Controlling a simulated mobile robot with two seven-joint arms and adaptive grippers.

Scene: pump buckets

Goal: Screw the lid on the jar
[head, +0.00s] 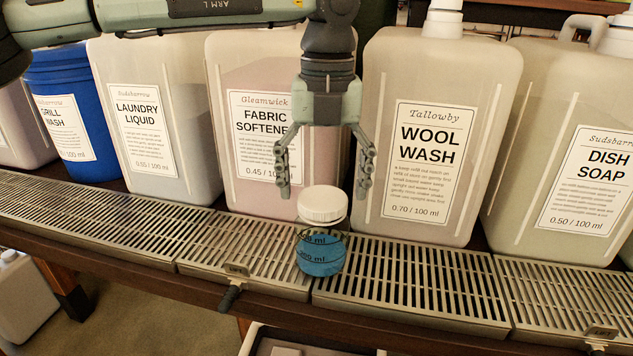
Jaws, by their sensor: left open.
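A clear jar (320,262) with blue liquid and dark volume marks stands upright on the metal drip grate, near its front edge. A white ribbed lid (322,205) sits at the top of the jar; I cannot tell whether it is threaded on or only resting there. My left gripper (322,190) points down above the lid with its fingers spread wide, one to each side of the lid. The fingers look apart from the lid, and nothing is held. My right gripper is not in view.
Large jugs stand in a row behind the grates (420,290): laundry liquid (185,100), fabric softener (225,70), wool wash (445,75) and dish soap (555,90). A blue grill wash bucket (62,75) stands at left. The grate beside the jar is clear.

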